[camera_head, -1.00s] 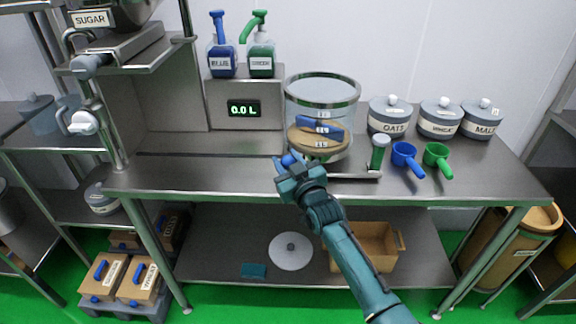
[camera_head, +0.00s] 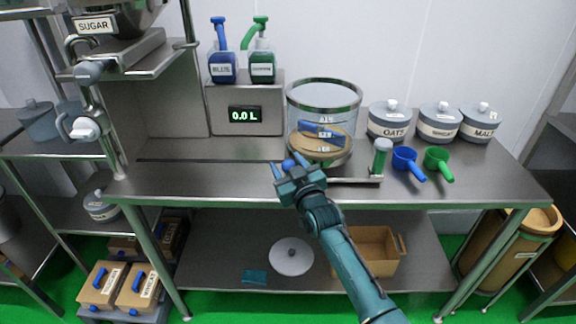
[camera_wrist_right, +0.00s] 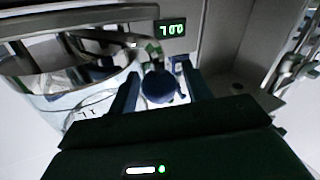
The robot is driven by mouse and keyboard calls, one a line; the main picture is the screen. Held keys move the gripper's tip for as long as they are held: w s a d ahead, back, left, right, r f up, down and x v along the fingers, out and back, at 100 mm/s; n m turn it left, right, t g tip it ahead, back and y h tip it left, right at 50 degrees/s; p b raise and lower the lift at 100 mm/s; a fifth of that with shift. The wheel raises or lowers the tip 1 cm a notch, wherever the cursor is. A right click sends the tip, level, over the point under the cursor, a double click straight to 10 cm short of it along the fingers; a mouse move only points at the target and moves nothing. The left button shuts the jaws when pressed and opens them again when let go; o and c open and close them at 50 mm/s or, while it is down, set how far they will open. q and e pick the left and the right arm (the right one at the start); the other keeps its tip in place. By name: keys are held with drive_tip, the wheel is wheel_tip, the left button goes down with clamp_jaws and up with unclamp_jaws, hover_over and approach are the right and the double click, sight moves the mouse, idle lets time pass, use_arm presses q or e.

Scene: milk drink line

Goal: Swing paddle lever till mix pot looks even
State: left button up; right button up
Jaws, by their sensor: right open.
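The mix pot (camera_head: 322,105) is a clear glass cylinder with a metal rim, standing on the bench. A tan layer (camera_head: 322,153) lies low in it, with a blue paddle-like piece (camera_head: 321,130) above. A blue round knob (camera_head: 288,164) sits at the pot's front left; it also shows in the right wrist view (camera_wrist_right: 158,87). My right gripper (camera_head: 284,168) is open, its fingers either side of the knob; contact cannot be told. A green upright handle (camera_head: 381,157) stands at the end of a flat metal bar (camera_head: 350,180), right of the pot. My left gripper is out of view.
Behind stands a box with a display (camera_head: 245,115) reading 0.0 L, with blue (camera_head: 222,67) and green (camera_head: 262,67) pump bottles on top. Blue (camera_head: 405,158) and green (camera_head: 436,158) scoops and lidded jars (camera_head: 439,122) are at the right. The bench's left front is clear.

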drive_tip(key=shift+o, duration=0.4)
drive_tip(key=shift+s, duration=0.1)
drive_tip(key=shift+s+d, duration=0.15)
drive_tip(key=shift+s, duration=0.1)
drive_tip(key=v, duration=1.2)
drive_tip(key=shift+s, duration=0.25)
drive_tip(key=shift+d, duration=0.1)
